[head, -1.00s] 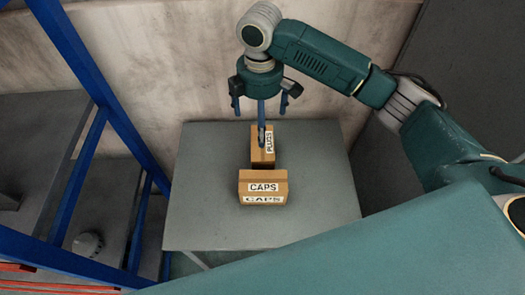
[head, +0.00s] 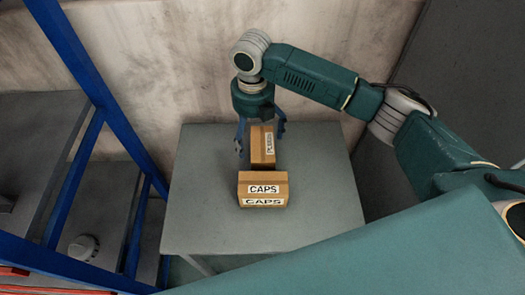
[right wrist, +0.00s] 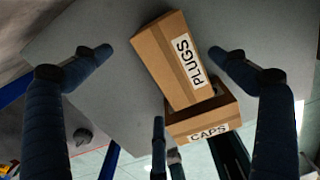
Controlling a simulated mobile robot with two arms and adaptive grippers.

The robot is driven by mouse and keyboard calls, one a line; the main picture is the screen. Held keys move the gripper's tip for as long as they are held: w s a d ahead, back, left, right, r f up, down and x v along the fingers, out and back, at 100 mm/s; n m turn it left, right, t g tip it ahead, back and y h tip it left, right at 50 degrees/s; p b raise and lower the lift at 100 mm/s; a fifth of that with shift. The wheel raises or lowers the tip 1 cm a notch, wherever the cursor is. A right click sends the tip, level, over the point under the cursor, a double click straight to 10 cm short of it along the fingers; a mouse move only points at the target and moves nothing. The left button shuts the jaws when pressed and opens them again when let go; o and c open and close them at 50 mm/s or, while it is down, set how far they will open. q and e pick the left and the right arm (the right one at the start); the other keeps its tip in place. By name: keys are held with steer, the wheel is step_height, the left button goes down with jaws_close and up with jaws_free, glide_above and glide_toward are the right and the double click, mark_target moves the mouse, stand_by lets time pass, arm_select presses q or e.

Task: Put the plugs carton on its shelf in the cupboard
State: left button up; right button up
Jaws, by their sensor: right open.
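The plugs carton (head: 262,147) is a brown box with a white PLUGS label, standing on the grey table behind the caps carton. It also shows in the right wrist view (right wrist: 168,72). My right gripper (head: 261,143) is open above it, its blue fingers on either side. In the right wrist view the carton stands between the spread fingers, with visible gaps and nothing gripped. A third finger shows at the bottom of that view. My left gripper is not in view.
The caps carton (head: 263,192) stands directly in front of the plugs carton, close to it or touching. The grey table (head: 200,205) is otherwise clear. A blue-framed rack (head: 100,95) with grey shelves stands at the left. A stained wall is behind the table.

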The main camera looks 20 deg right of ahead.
mark_target(258, 144)
steer(key=shift+f, duration=0.8)
steer(key=f, duration=0.3)
steer(key=s+f+p, duration=0.1)
steer(key=shift+d+f, duration=0.15)
steer(key=shift+d, duration=0.1)
steer(key=shift+f, duration=0.5)
steer(key=c, duration=1.8)
steer(key=shift+o, duration=0.2)
step_height(258, 144, up, 20)
steer(key=b, duration=0.1)
steer(key=s+d+r+m, duration=0.1)
steer(key=s+d+m, duration=0.1)
steer(key=m, duration=1.4)
steer(key=s+d+m, duration=0.3)
steer(key=s+m, duration=0.2)
steer(key=m, duration=1.1)
steer(key=shift+s+r+m, duration=0.3)
steer(key=shift+r+m, duration=0.05)
steer(key=shift+m, duration=0.05)
